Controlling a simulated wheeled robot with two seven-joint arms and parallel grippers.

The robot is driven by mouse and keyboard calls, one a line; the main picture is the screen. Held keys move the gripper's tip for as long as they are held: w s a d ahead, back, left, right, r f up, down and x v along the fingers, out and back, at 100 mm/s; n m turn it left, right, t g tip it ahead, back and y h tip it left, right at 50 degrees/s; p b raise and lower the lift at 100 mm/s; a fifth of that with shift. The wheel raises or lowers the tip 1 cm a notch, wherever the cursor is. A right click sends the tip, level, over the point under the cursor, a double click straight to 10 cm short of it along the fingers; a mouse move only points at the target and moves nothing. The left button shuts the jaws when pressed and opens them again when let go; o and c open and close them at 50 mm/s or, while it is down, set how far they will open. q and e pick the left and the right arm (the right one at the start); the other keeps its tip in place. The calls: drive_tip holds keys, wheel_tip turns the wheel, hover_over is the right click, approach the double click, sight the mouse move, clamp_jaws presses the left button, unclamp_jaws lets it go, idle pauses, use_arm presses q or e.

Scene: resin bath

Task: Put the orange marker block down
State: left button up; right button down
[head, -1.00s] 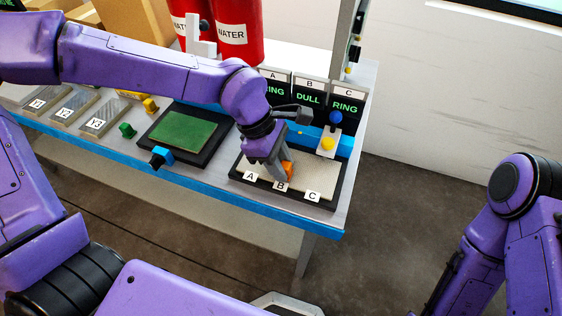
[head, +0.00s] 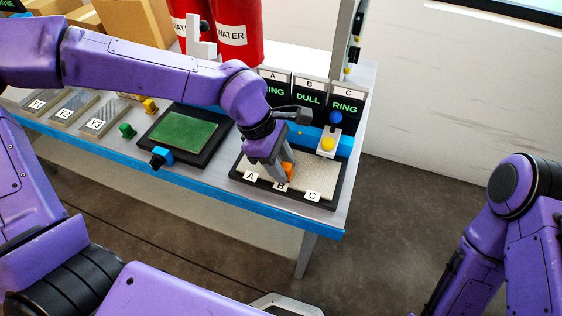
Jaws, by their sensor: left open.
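The orange marker block (head: 287,171) stands at the pale mat with labels A, B and C, just behind the B label (head: 281,186). My left gripper (head: 282,173) points down over the mat, right at the block. Its jaws are open, and a grey finger hides part of the block. I cannot tell whether a finger still touches it. The pale mat (head: 318,174) in its black frame lies at the right end of the table. My right arm is at the right edge, and its gripper is out of view.
A green pad (head: 184,133) in a black tray lies left of the mat. Behind the mat are screens reading DULL (head: 308,99) and RING (head: 345,106), and a yellow button (head: 328,144). Red water tanks (head: 238,30) stand behind.

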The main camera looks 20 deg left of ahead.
use_arm(q)
drive_tip(key=shift+s+a+f+g, duration=0.1)
drive_tip(key=shift+s+f+g, duration=0.2)
drive_tip(key=shift+s+f, duration=0.3)
drive_tip(key=p+v, duration=0.1)
drive_tip(key=v, duration=1.2)
drive_tip(key=shift+w+d+r, duration=0.25)
drive_tip(key=shift+w+d, duration=0.05)
drive_tip(key=shift+d, duration=0.05)
